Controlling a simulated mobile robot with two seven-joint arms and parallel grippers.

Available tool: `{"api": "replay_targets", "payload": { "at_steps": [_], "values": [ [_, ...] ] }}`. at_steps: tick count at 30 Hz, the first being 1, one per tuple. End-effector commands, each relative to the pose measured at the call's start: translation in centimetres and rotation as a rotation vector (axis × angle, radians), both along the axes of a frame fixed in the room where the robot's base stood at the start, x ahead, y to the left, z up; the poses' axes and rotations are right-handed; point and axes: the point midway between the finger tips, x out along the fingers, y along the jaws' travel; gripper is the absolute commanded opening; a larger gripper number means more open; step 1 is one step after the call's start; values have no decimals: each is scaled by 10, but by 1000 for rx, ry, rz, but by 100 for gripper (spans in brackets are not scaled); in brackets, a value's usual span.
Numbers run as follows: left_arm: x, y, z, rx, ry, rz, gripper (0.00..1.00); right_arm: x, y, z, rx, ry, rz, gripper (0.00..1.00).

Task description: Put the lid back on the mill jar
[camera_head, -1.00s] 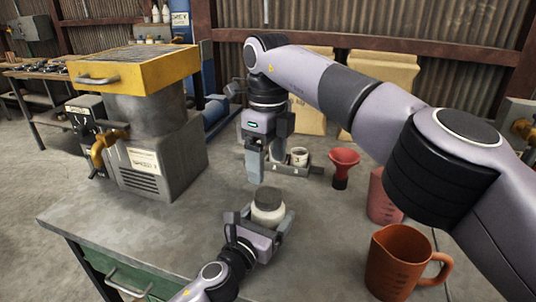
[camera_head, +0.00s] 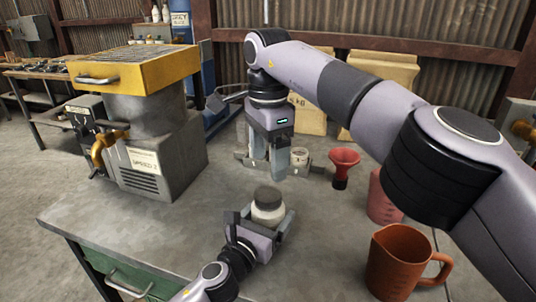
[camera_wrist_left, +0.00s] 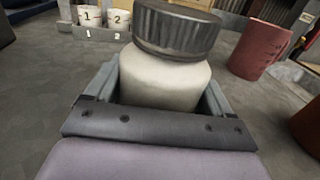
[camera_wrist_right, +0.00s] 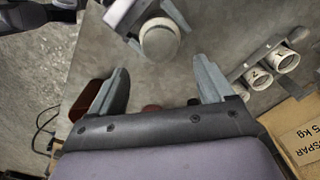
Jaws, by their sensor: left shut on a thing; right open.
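The mill jar (camera_head: 267,214) is a squat cream jar standing on the grey bench. Its dark grey ribbed lid (camera_head: 268,197) sits on top of its mouth. The left wrist view shows the lid (camera_wrist_left: 176,28) over the jar body (camera_wrist_left: 165,80), looking slightly tilted; I cannot tell how tightly it is seated. My left gripper (camera_head: 266,222) is shut on the jar body, one finger on each side. My right gripper (camera_head: 278,170) is open and empty, pointing down above and behind the jar. In the right wrist view the lid (camera_wrist_right: 160,42) lies beyond the open fingers (camera_wrist_right: 160,90).
Behind is a rack with numbered white cups (camera_wrist_left: 103,18). A red funnel (camera_head: 343,163) stands right of it, with a pink beaker (camera_head: 381,204) and an orange jug (camera_head: 396,265) nearer. A large mill machine (camera_head: 150,140) stands left. The bench front left is clear.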

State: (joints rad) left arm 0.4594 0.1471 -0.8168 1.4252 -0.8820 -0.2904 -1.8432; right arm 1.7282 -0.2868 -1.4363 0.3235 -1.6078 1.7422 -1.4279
Motion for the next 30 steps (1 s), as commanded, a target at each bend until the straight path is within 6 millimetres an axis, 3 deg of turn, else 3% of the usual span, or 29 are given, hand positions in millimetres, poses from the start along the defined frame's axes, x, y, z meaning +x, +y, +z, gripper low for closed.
{"api": "replay_targets", "payload": {
  "at_steps": [8,22,30],
  "values": [
    [0,0,0,0,1,0,0,0,0,-4,0,1,-1,81],
    [0,0,0,0,1,0,0,0,0,-66,0,2,-3,81],
    [0,0,0,0,1,0,0,0,0,-80,0,0,-4,81]
  ]
}}
